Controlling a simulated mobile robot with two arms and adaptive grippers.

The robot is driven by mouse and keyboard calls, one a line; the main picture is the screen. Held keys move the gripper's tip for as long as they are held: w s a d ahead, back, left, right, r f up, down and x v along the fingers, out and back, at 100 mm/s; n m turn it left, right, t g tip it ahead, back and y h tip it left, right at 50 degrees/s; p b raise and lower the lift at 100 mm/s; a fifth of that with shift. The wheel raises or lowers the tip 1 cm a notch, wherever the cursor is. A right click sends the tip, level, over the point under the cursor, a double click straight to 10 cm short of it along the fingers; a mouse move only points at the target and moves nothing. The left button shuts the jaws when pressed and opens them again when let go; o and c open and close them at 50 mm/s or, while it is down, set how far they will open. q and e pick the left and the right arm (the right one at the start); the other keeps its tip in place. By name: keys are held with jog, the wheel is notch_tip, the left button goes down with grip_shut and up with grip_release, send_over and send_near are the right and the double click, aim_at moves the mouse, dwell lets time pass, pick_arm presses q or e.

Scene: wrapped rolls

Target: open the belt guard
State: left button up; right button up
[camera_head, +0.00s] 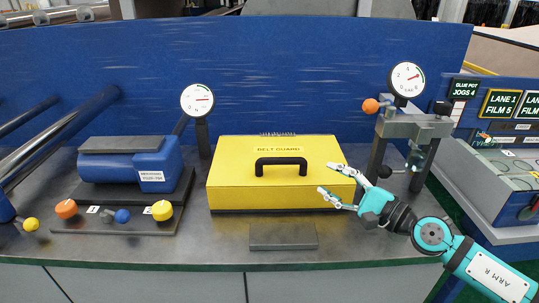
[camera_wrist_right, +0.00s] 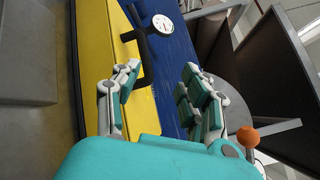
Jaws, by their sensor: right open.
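The belt guard (camera_head: 230,181) is a yellow box lid, closed, in the middle of the bench in the head view. A black handle (camera_head: 281,162) stands on its upper face, and a hinge-like strip shows along its back edge. My right gripper (camera_head: 331,181) is open and empty at the guard's right edge, to the right of the handle. In the right wrist view the guard (camera_wrist_right: 97,60) and the handle (camera_wrist_right: 143,50) lie beyond the open fingers (camera_wrist_right: 160,88). Whether a finger touches the guard I cannot tell. My left gripper does not show.
A blue motor (camera_head: 125,168) with orange, blue and yellow knobs stands left of the guard. A gauge (camera_head: 197,100) stands behind it. A grey post frame (camera_head: 414,127) with an orange knob (camera_head: 371,106) and a second gauge (camera_head: 406,79) stands right. A grey block (camera_head: 283,236) lies in front.

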jog(key=w+d+n+g+h, duration=0.1)
jog(key=w+d+n, duration=0.1)
jog(key=n, duration=0.3)
jog(key=p, duration=0.3)
send_near(289, 163)
jog(key=shift+g, duration=0.3)
jog(key=x, duration=1.2)
jog(key=shift+r+p, duration=0.2)
jog(key=shift+p, duration=0.15)
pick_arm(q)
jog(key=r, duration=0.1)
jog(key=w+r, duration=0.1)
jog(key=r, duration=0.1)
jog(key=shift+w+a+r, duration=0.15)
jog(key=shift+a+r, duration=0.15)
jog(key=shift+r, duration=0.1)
pick_arm(e)
jog(key=shift+d, duration=0.1)
grip_shut()
